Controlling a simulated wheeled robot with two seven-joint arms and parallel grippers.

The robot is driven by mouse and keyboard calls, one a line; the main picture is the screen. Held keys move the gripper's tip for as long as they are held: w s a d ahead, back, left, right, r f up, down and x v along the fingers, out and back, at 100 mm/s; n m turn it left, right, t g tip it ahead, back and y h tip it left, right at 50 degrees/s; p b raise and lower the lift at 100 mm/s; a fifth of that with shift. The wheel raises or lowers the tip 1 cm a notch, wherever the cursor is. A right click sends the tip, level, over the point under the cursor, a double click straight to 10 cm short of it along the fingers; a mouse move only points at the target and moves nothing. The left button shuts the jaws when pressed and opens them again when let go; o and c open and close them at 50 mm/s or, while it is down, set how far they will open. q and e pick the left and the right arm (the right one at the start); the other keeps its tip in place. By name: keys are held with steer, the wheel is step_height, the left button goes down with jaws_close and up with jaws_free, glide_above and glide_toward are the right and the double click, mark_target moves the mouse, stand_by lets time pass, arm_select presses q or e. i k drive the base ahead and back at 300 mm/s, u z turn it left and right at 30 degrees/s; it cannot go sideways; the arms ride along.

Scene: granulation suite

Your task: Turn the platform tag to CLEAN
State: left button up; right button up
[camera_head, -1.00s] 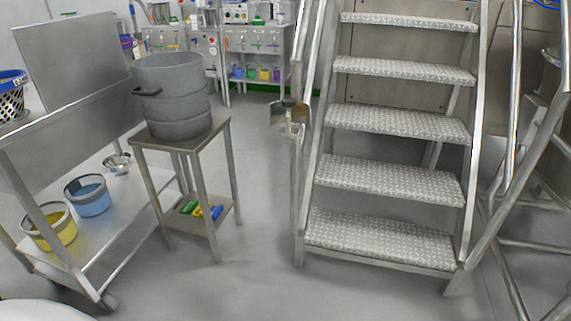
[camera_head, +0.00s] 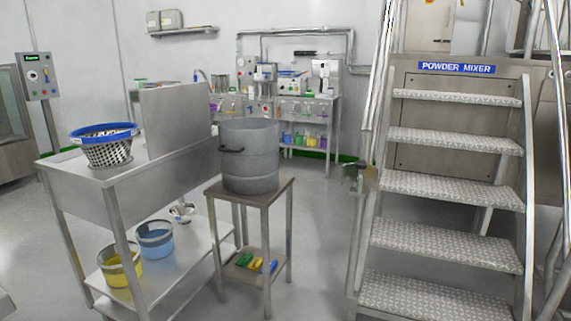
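The metal stair platform (camera_head: 440,190) with tread-plate steps stands at the right, under a blue sign reading POWDER MIXER (camera_head: 457,68). A small holder-like object (camera_head: 353,178) hangs at the left stair rail, about halfway up; it is too small to tell whether it is the tag. I cannot make out any CLEAN lettering. Neither of my grippers is in view.
A steel trolley (camera_head: 105,185) with a blue-rimmed basket (camera_head: 105,148) on top and a yellow bucket (camera_head: 120,265) and a blue bucket (camera_head: 155,240) below stands left. A grey pot (camera_head: 249,156) sits on a small stand (camera_head: 262,200). Floor between stand and stairs is clear.

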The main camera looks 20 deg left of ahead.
mark_target(359, 165)
steer(key=u, duration=0.65)
steer(key=i, duration=1.2)
steer(key=z, duration=1.05)
